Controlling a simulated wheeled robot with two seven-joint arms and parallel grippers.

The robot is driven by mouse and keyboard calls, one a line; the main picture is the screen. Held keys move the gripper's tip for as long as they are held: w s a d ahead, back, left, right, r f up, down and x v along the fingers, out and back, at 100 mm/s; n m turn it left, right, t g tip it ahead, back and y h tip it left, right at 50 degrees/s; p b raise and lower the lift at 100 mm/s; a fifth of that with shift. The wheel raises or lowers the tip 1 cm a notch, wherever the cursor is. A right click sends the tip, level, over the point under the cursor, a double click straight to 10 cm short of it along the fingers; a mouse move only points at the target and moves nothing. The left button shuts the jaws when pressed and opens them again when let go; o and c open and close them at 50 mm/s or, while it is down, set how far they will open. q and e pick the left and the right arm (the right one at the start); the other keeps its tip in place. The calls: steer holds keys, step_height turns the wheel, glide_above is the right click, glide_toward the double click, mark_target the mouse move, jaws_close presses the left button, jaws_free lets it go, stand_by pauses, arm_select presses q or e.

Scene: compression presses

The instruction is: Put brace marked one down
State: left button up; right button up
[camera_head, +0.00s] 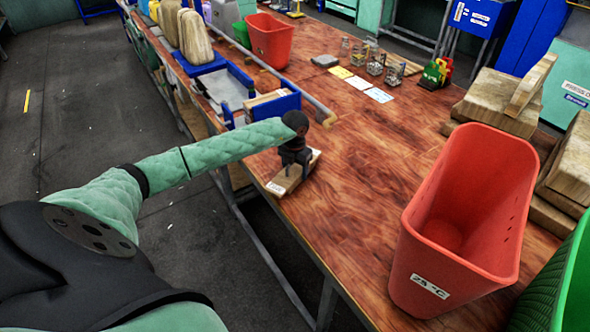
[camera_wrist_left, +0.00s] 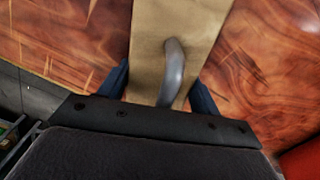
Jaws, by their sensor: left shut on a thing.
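The brace (camera_head: 294,174) is a flat light-wood board with a small white label at its near left end; the label's mark is too small to read. It lies at the left edge of the wooden table (camera_head: 350,205), on or just above the top; I cannot tell which. My left gripper (camera_head: 293,163) is over it and shut on it. In the left wrist view, the board (camera_wrist_left: 200,25) with its grey curved handle (camera_wrist_left: 174,70) sits between the dark blue fingers of my left gripper (camera_wrist_left: 163,90). My right gripper is not in view.
A large red bin (camera_head: 425,255) stands at the right front, beside a green bin (camera_head: 565,290). Stacked wooden blocks (camera_head: 500,100) lie behind it. The table's middle is clear.

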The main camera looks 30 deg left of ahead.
arm_select(q)
steer(key=shift+f, duration=0.1)
steer(key=o, duration=1.5)
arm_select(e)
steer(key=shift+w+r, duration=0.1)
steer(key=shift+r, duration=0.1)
arm_select(q)
steer(key=shift+r, duration=0.2)
step_height(320, 180, up, 11)
steer(key=p, duration=0.3)
steer(key=shift+r+p, duration=0.3)
steer(key=shift+r, duration=0.1)
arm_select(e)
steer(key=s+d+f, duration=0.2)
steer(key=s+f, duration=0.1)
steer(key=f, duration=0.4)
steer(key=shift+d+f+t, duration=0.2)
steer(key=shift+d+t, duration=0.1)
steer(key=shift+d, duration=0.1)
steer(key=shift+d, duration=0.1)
